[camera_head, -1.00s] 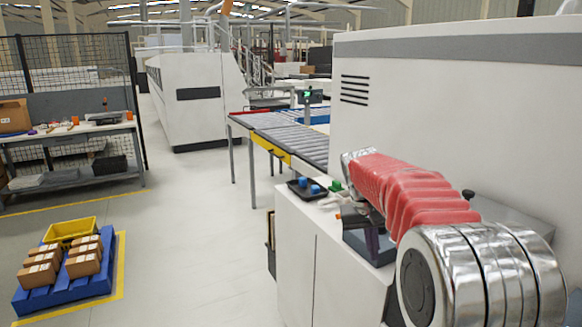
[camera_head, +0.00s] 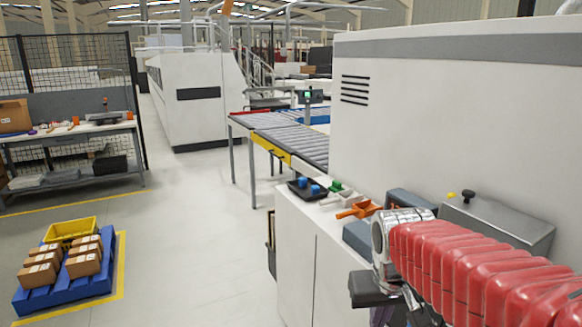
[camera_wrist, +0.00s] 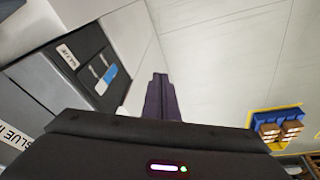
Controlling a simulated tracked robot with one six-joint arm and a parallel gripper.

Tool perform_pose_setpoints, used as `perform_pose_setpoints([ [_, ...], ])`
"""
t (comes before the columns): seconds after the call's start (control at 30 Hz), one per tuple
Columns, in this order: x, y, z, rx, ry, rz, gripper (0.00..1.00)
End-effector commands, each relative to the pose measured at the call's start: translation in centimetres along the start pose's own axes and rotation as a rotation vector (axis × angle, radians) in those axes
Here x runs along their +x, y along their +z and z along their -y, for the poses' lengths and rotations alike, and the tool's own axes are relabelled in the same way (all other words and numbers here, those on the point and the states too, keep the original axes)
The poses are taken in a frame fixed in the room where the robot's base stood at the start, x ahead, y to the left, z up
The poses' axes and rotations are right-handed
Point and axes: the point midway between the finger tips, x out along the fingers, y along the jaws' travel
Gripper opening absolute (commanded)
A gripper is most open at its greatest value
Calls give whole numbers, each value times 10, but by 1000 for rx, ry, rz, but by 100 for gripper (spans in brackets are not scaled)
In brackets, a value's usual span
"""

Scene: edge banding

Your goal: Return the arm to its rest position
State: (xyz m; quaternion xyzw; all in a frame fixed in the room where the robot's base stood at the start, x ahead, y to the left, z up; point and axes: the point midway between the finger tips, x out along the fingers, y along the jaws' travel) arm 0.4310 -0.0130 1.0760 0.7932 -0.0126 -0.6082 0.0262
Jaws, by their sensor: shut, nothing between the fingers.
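My arm (camera_head: 470,270), in a red ribbed cover with silver joints, reaches in from the lower right of the head view. Its wrist hangs in front of the white cabinet's right part, and the fingers there are mostly cut off by the lower edge. In the wrist view my gripper (camera_wrist: 160,82) shows as two dark fingers held together, shut and empty. Pale floor lies beyond the fingertips.
The white cabinet (camera_head: 297,255) holds an orange scoop (camera_head: 358,210) and a black tray with blue items (camera_head: 304,188). Dark boxes (camera_wrist: 90,58), one labelled GLUE, show left in the wrist view. A blue pallet (camera_head: 65,288) stands on open floor.

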Motion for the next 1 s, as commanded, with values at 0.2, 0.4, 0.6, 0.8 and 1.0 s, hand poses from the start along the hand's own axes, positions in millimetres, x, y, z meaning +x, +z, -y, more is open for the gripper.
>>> perform_pose_setpoints([
  [0.2,-5,47,7,5,-25,-39,0],
  [0.4,-7,85,12,18,-42,-74,0],
  [0.6,-13,118,14,27,-51,-114,0],
  [0.8,-32,127,14,31,-50,-192,0],
  [1.0,-43,126,14,32,-49,-230,0],
])
